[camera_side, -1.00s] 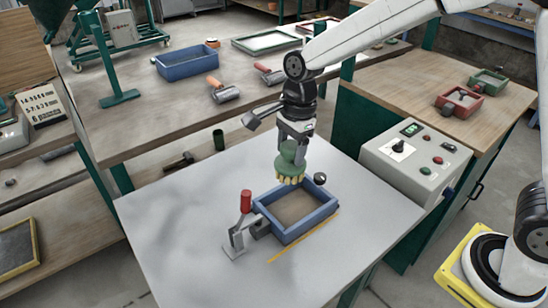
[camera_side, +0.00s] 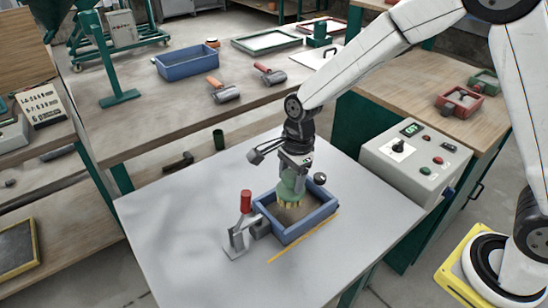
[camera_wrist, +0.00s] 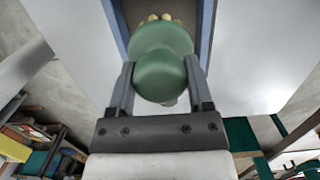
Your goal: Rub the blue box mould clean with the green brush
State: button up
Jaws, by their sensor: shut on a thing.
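The blue box mould (camera_side: 318,224) sits on the light grey table, with a brownish floor inside. My gripper (camera_side: 292,170) is above the mould's far left part, shut on the green brush (camera_side: 291,190). The brush's pale yellow bristles point down into the mould, near its far left inner corner. I cannot tell whether they touch the floor. In the wrist view the green brush (camera_wrist: 165,70) is between both fingers, and a blue wall of the mould (camera_wrist: 207,30) shows beyond it.
A toggle clamp with a red handle (camera_side: 246,201) stands at the mould's left side. A dark round knob (camera_side: 319,178) is at its far side. A yellow strip (camera_side: 290,246) lies in front. A control box (camera_side: 415,160) stands right. The table's left part is clear.

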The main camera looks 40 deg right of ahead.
aim_at(291, 189)
jog(key=shift+f, duration=2)
jog(key=shift+d+f, duration=0.6)
jog(key=shift+f, duration=0.15)
jog(key=shift+c, duration=0.5)
jog(key=shift+d+f, duration=0.1)
jog(key=shift+d, duration=1.05)
jog(key=shift+a, duration=1.75)
jog(key=shift+r, duration=4.05)
jog(key=shift+r, duration=0.15)
